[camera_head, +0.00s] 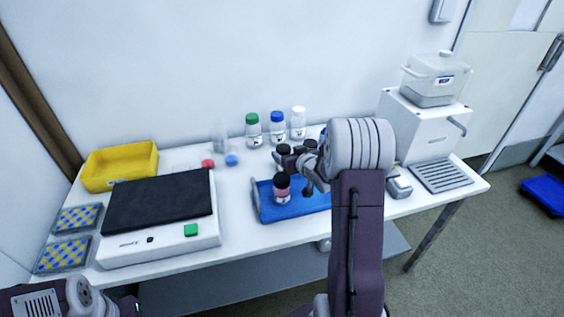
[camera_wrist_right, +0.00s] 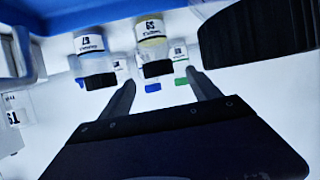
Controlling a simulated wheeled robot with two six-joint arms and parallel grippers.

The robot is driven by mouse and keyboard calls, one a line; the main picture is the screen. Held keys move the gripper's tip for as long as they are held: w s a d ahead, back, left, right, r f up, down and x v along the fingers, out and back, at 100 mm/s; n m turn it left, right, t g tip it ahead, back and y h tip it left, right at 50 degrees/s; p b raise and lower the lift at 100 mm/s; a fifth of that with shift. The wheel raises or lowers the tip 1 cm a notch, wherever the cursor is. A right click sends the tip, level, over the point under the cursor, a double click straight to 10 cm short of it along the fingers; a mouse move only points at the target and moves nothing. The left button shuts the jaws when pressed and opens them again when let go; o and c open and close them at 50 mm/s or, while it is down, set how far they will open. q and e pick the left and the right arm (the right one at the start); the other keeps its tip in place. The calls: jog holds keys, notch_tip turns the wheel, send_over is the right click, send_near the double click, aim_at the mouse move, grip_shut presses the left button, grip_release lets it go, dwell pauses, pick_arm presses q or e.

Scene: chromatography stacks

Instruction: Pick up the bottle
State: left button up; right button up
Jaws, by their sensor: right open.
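A bottle with a black cap and pink contents (camera_head: 282,188) stands upright at the left of the blue tray (camera_head: 265,214). My right gripper (camera_head: 301,168) is over the tray, just right of this bottle; it is open and empty. In the right wrist view, which is upside down, its fingers (camera_wrist_right: 163,90) are apart. Two black-capped bottles, one bluish (camera_wrist_right: 90,45) and one yellowish (camera_wrist_right: 152,40), show beyond the fingertips. A large dark ribbed shape (camera_wrist_right: 258,32), perhaps a near cap, fills the right. My left gripper (camera_head: 128,304) barely shows at the lower left.
Bottles with green (camera_head: 253,131), blue (camera_head: 277,128) and white (camera_head: 298,123) caps stand at the back. A flat device with a black top (camera_head: 160,202) and a yellow bin (camera_head: 120,167) are at left. A white machine (camera_head: 425,125) stands at right. My right arm hides part of the tray.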

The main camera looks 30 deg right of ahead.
aim_at(285, 151)
jog(key=x, duration=0.3)
jog(key=shift+f, duration=0.15)
jog(key=x, duration=0.2)
jog(key=b+x, duration=0.1)
jog(key=x, duration=0.1)
jog(key=shift+d+f, duration=0.1)
jog(key=shift+f, duration=0.3)
jog(key=shift+w+d+f, duration=0.1)
jog(key=shift+w, duration=0.3)
